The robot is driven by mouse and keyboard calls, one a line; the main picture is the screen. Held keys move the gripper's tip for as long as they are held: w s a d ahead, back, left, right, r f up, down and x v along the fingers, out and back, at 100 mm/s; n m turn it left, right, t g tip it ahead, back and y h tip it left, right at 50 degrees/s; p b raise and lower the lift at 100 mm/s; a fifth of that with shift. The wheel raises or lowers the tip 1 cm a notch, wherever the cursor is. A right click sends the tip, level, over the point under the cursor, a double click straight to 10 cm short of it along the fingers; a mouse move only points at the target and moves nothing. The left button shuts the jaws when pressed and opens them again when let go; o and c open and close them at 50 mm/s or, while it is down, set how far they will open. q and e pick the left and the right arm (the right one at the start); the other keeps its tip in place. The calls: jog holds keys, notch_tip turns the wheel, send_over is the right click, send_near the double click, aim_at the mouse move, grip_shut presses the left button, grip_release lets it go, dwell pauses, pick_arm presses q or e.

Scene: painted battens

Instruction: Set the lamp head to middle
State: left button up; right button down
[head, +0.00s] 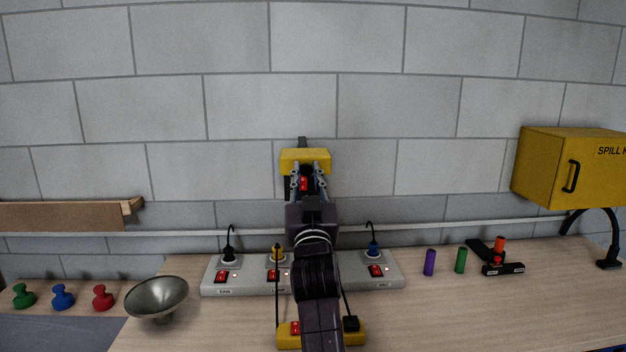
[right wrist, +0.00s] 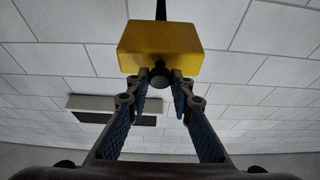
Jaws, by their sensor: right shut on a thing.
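A yellow block (head: 305,156), which looks like the lamp head, stands in front of the wall at the middle of the head view. A dark bar sticks up behind it. It also shows in the right wrist view (right wrist: 160,48), with a round black knob (right wrist: 160,77) on its near side. My right gripper (head: 307,178) is at the block, its fingertips closed around the knob. A small red patch shows between the fingers in the head view. My left gripper is not in view.
A grey power strip (head: 215,280) with plugs and red switches lies behind my arm. A yellow base (head: 286,338) with a red switch is in front. A metal bowl (head: 157,294) stands left.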

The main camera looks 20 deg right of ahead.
jog(key=shift+d, duration=0.15)
jog(key=c, duration=1.8)
grip_release()
jog(key=shift+o, duration=0.4)
jog(key=shift+r+h, duration=0.15)
jog(key=shift+h, duration=0.15)
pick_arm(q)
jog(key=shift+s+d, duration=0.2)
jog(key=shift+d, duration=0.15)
pick_arm(e)
notch_tip(320, 180, up, 10)
jog(key=shift+f, duration=0.2)
